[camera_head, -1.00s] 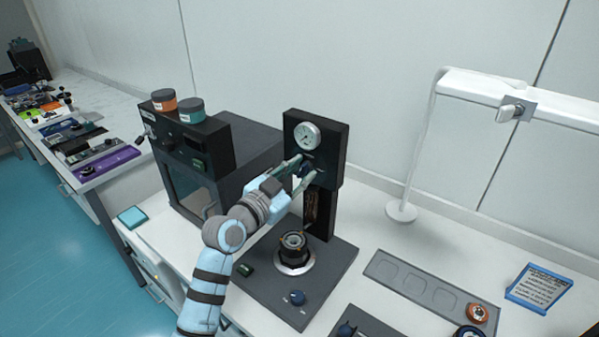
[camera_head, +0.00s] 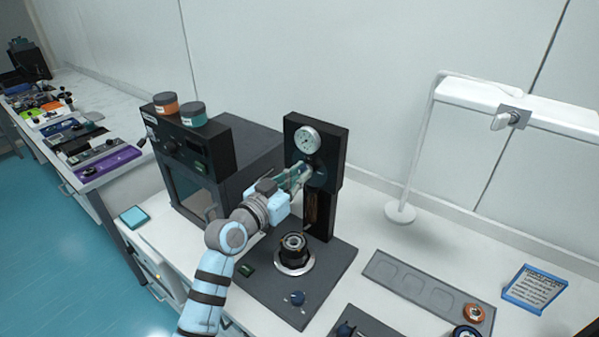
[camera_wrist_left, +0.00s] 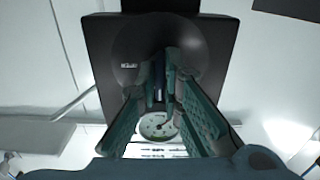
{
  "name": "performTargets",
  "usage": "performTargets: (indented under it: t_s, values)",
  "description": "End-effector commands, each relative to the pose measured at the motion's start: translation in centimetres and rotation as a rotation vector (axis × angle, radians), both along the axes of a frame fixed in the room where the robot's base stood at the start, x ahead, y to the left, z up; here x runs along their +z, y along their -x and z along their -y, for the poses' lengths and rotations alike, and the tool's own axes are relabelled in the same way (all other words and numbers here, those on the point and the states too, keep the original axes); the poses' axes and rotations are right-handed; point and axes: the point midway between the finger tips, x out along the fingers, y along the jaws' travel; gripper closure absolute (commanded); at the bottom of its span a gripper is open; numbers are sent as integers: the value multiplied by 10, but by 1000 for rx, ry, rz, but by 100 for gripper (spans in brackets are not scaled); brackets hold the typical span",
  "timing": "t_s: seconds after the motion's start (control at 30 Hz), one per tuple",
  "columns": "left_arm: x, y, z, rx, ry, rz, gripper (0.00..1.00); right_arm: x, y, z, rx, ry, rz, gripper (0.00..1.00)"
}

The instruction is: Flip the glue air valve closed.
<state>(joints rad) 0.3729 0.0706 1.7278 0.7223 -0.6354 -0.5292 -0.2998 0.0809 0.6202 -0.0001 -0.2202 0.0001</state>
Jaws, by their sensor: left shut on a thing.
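The glue air valve sits below the round gauge (camera_head: 306,139) on the black upright column (camera_head: 325,215). In the head view its handle is mostly hidden by my left gripper (camera_head: 303,174). In the left wrist view, a dark round plate with a small label (camera_wrist_left: 125,66) shows, with the narrow dark blue valve lever (camera_wrist_left: 158,82) in front of it. My left gripper (camera_wrist_left: 164,85) has its green-padded fingers on both sides of this lever and is shut on it. The gauge face shows between the fingers. My right gripper is not in view.
A black oven-like box (camera_head: 245,140) stands close to the left, with two jars on top. A grey tray (camera_head: 400,281) and a white lamp stand (camera_head: 401,212) are to the right.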

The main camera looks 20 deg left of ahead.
Motion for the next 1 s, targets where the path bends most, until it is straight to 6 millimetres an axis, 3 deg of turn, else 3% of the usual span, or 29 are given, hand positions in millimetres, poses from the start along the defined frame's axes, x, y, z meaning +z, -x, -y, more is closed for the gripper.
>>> performTargets:
  t_s: [0.1, 0.13, 0.23, 0.57, 0.67, 1.0]
  values:
    - [-1, 0, 0, -1, 2, 0, 100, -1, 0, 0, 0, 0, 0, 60]
    - [-1, 0, 0, -1, 2, 0, 88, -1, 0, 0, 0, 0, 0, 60]
    - [-1, 0, 0, 0, 1, 1, 73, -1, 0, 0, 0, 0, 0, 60]
    - [-1, 3, -1, 0, 0, 2, 73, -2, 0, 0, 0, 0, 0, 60]
    - [-1, 15, -7, 2, -3, 3, 73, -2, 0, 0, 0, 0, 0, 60]
    - [-2, 97, -39, 1, -6, 0, 73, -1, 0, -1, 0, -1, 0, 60]
